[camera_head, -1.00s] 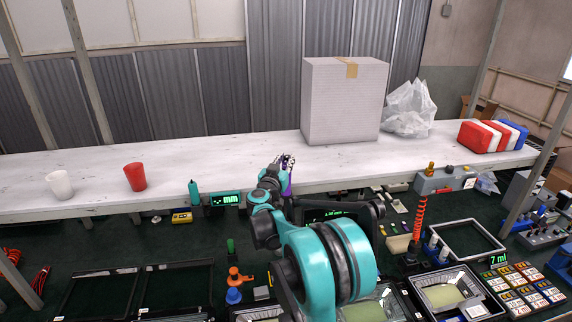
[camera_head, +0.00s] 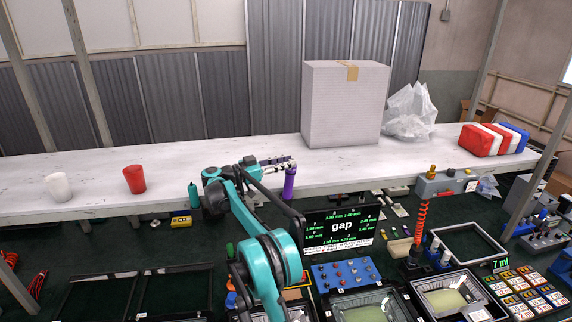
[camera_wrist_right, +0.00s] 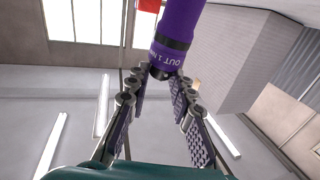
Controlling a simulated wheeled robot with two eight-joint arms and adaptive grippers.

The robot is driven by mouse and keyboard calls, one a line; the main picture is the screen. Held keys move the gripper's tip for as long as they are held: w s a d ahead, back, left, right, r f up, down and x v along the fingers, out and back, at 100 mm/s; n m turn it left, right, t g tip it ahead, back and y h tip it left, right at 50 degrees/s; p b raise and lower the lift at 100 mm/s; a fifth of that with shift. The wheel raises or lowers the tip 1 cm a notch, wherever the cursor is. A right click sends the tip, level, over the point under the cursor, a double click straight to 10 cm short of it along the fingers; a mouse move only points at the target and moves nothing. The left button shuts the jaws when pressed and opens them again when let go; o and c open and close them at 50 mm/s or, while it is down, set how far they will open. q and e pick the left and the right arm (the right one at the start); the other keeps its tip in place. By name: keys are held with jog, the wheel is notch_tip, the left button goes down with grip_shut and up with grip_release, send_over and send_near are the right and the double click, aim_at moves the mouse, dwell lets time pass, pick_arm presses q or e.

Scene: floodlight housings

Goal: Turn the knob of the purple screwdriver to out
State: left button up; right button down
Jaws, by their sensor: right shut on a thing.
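The purple screwdriver (camera_head: 289,184) stands roughly upright at the front edge of the white bench, at the tips of my right gripper (camera_head: 277,162). The right wrist view shows its purple body (camera_wrist_right: 181,22), with a black band and the light lettering "OUT 1 N" near its lower end in that view. In the wrist view my right gripper (camera_wrist_right: 159,78) has its textured fingers on either side of that end, shut on the screwdriver. Whether the knob has turned cannot be told. My left gripper is not in view.
A large box (camera_head: 342,105) and a clear plastic bag (camera_head: 409,112) stand on the bench (camera_head: 230,155), right of the gripper. Red (camera_head: 135,179) and white (camera_head: 59,186) cups stand left. A "gap" display (camera_head: 343,228) and several trays and tools lie below the bench.

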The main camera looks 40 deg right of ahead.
jog(key=shift+s+d+f+m+g+y+p, duration=0.15)
jog(key=shift+m+g+y+p, duration=0.15)
jog(key=shift+m+g, duration=0.45)
jog(key=shift+g, duration=0.45)
jog(key=c, duration=1.3)
grip_release()
jog(key=shift+d, duration=0.1)
jog(key=shift+d+r, duration=0.1)
jog(key=shift+r, duration=0.1)
jog(key=shift+f, duration=0.25)
jog(key=v, duration=0.4)
jog(key=s+v, duration=0.1)
jog(key=v, duration=0.7)
jog(key=shift+s+a+r, duration=0.2)
jog(key=shift+a, duration=0.3)
